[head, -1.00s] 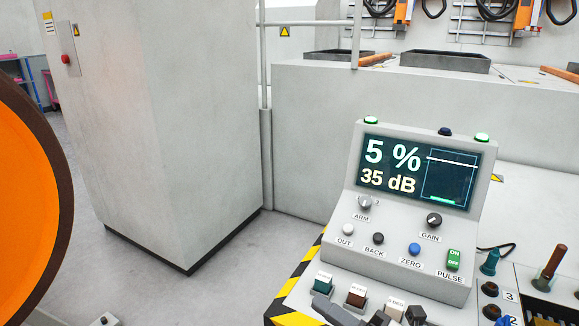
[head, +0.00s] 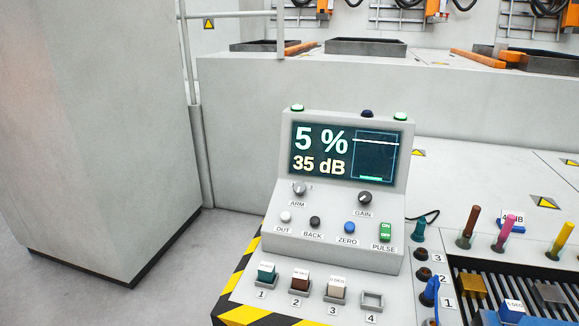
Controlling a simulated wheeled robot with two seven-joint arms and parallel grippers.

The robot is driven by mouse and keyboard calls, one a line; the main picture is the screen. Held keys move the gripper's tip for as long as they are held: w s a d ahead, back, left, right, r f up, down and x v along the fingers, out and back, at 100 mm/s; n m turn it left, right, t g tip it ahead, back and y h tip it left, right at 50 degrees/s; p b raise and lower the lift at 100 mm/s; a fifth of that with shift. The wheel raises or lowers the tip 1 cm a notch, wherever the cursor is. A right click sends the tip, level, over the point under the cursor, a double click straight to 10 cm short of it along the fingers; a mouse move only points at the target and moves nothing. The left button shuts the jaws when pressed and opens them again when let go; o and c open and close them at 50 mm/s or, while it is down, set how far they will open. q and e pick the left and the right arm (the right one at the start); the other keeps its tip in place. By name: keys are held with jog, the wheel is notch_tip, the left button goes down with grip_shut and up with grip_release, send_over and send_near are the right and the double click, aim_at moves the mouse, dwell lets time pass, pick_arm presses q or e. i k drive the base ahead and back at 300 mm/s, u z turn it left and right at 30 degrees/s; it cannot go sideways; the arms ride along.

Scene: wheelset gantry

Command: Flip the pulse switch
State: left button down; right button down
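I cannot tell which way the rocker is tipped. The console's screen (head: 346,153) reads 5 % and 35 dB, with a trace box at its right. Neither of my grippers is in view, and nothing covers the switch.
Left of the switch are the ZERO button (head: 349,228), BACK button (head: 315,222) and GAIN knob (head: 364,197). Numbered blocks stand in front of the console, beside an empty holder (head: 372,300). A rack with coloured handles (head: 505,230) is at right. A grey cabinet (head: 95,130) stands left.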

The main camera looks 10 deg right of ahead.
aim_at(385, 227)
jog(key=k, duration=1.3)
jog(key=z, duration=0.85)
jog(key=i, duration=1.4)
jog(key=z, duration=0.1)
